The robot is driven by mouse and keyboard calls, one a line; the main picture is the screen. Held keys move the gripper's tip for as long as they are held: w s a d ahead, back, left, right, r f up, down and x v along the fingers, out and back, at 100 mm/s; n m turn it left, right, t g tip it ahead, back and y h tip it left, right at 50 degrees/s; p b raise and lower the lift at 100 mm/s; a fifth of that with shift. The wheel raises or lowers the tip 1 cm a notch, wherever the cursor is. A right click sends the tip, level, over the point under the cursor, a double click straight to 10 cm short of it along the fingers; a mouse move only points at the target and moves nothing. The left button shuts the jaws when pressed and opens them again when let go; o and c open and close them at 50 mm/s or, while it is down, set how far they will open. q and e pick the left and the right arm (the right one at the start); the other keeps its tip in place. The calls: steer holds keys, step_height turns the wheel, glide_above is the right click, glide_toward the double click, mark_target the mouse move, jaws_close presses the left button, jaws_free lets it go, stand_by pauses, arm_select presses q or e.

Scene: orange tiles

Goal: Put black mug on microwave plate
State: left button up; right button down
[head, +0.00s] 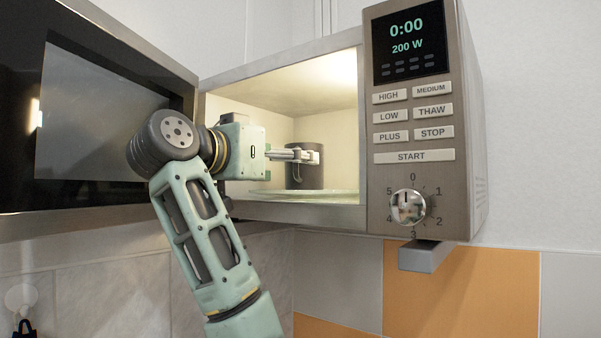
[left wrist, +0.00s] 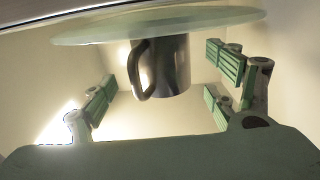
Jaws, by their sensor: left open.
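The black mug (head: 295,174) stands inside the lit microwave, on the glass microwave plate (head: 335,193). In the left wrist view, which looks upside down, the mug (left wrist: 172,68) meets the plate (left wrist: 90,31) with its base, and its handle is on the picture's left. My left gripper (head: 306,156) reaches into the microwave at the mug. In the left wrist view its green finger pads are spread wide (left wrist: 162,88), on either side of the mug, with visible gaps. In the head view the fingers hide part of the mug. My right gripper is not in view.
The microwave (head: 300,213) has its door (head: 110,100) open to the left, close behind my left arm. The control panel (head: 415,120) and a grey handle-like block (head: 425,255) are at the right. Cavity walls enclose the gripper; the plate's right part looks bare.

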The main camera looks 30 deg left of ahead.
arm_select(q)
steer(key=s, duration=0.2)
steer(key=s+b, duration=0.1)
steer(key=s, duration=0.1)
steer(key=s+a, duration=0.1)
steer(key=shift+s, duration=0.4)
steer(key=shift+d+f, duration=0.1)
